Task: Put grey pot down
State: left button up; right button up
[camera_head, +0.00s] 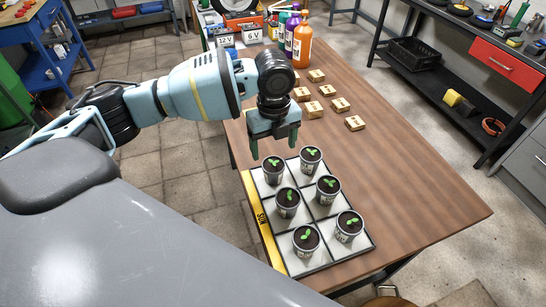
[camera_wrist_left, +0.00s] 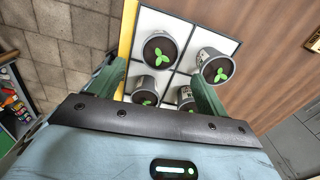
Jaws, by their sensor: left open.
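Several grey pots with dark soil and green seedlings stand upright on a white tray with dark dividing lines (camera_head: 275,232). In the head view they include a far-left pot (camera_head: 273,171), a far-right pot (camera_head: 311,160) and a near-left pot (camera_head: 306,240). My left gripper (camera_head: 275,150) points down just above the far-left pot, its fingers spread. In the left wrist view the open fingers (camera_wrist_left: 157,90) frame a pot (camera_wrist_left: 145,92) and part of another (camera_wrist_left: 185,97), with nothing held. Their lower parts are partly hidden by the gripper. My right gripper is out of view.
The tray has a yellow edge strip (camera_head: 262,219) and lies on a brown wooden table (camera_head: 410,190). Small tan boxes (camera_head: 355,123) stand beyond it. Bottles (camera_head: 302,45) and battery boxes (camera_head: 252,35) are at the far end. The table's right side is clear.

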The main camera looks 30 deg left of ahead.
pick_arm(q)
jog(key=shift+r, duration=1.4)
